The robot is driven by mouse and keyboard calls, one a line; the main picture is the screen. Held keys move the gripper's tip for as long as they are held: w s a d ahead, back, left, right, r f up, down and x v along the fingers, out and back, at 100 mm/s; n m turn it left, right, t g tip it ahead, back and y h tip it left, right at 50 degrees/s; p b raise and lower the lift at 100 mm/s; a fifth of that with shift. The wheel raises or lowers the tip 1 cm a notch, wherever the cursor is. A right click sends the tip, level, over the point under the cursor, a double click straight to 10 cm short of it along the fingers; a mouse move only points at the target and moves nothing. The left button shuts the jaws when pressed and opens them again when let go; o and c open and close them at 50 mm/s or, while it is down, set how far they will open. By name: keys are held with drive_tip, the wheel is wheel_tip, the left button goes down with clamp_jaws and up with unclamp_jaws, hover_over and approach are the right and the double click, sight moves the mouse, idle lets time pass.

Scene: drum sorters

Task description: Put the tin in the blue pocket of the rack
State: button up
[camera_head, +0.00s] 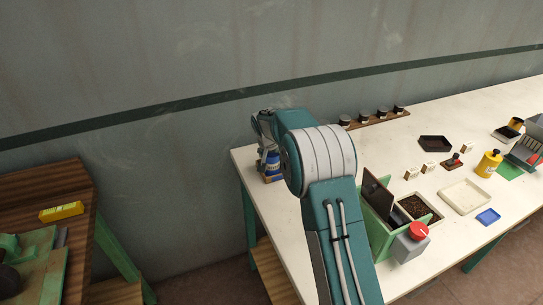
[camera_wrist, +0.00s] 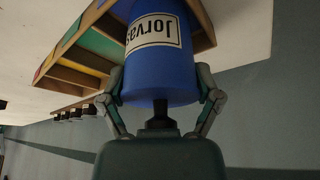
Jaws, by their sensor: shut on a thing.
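The tin (camera_wrist: 150,75) is a blue cylinder with a white "Jorvas" label. My gripper (camera_wrist: 160,97) is shut on it, with a finger on each side. The wooden rack (camera_wrist: 204,28) lies behind the tin in the wrist view, and its left part shows yellow, red and green pockets. The tin covers part of the rack, and no blue pocket shows. I cannot tell whether the tin is inside a pocket or over it. In the head view the tin (camera_head: 270,164) shows under my gripper (camera_head: 264,133) at the table's left end, by the rack (camera_head: 270,178).
A wooden strip with several dark-topped jars (camera_head: 363,117) runs along the table's back edge. A green box (camera_head: 376,211), a brown-filled tray (camera_head: 414,208), a red button (camera_head: 418,231) and a cream tray (camera_head: 464,197) stand right of my arm. The wall is close behind.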

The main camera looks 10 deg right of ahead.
drive_tip(key=o, duration=0.9)
drive_tip(key=shift+a+f, duration=0.1)
drive_tip(key=shift+a, duration=0.05)
drive_tip(key=shift+o, duration=0.2)
drive_tip(key=shift+r, duration=0.3)
drive_tip(key=s+r+n, duration=0.1)
drive_tip(key=s+r, duration=1.2)
drive_tip(key=r, duration=0.5)
drive_tip(key=s+n+t+y, duration=0.1)
drive_tip(key=s+n, duration=0.2)
drive_tip(key=s, duration=2.9)
drive_tip(key=shift+s+f+n+y, duration=0.2)
drive_tip(key=shift+n+y, duration=0.1)
drive_tip(key=shift+y, duration=0.1)
